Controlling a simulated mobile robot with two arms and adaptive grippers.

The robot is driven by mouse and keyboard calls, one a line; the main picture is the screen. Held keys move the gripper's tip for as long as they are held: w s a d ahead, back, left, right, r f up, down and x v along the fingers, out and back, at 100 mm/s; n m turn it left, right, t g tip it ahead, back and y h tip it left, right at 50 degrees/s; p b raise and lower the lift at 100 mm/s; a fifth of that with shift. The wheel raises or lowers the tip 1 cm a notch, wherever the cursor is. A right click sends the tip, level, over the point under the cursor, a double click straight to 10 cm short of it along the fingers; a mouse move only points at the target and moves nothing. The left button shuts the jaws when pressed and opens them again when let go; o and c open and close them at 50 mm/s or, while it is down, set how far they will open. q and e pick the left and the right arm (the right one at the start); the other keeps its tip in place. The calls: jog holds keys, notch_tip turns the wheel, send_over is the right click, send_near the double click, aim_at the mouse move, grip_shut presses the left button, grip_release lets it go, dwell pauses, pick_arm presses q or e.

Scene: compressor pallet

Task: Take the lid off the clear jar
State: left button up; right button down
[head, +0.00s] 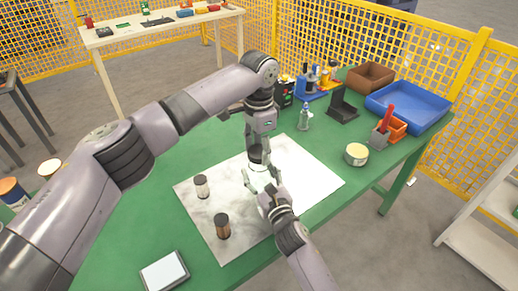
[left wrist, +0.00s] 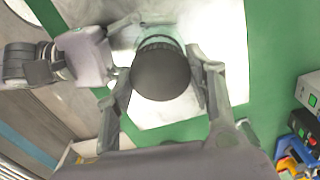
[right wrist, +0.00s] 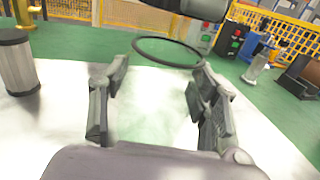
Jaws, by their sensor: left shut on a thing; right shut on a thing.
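The clear jar (head: 261,180) stands on the white mat (head: 310,180). Its see-through body (right wrist: 152,100) and dark rim ring show in the right wrist view. The black round lid (head: 257,153) is above the jar; it also shows from above in the left wrist view (left wrist: 161,74). In the right wrist view a gap shows between the lid (right wrist: 200,8) and the rim ring. My left gripper (head: 258,148) reaches down from above, shut on the lid. My right gripper (head: 263,186) is shut on the jar body from the front.
Two small cylinders with dark tops (head: 201,187) (head: 222,227) stand on the mat to the left. A round tin (head: 356,155), a bottle (head: 304,119), a black stand (head: 343,106) and a blue tray (head: 440,112) are to the right. A white-topped tablet (head: 164,272) lies in front.

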aim_at(259, 151)
pick_arm(q)
jog(key=shift+r, duration=2)
pick_arm(e)
jog(key=shift+c, duration=2.4)
grip_release()
jog(key=v, duration=1.2)
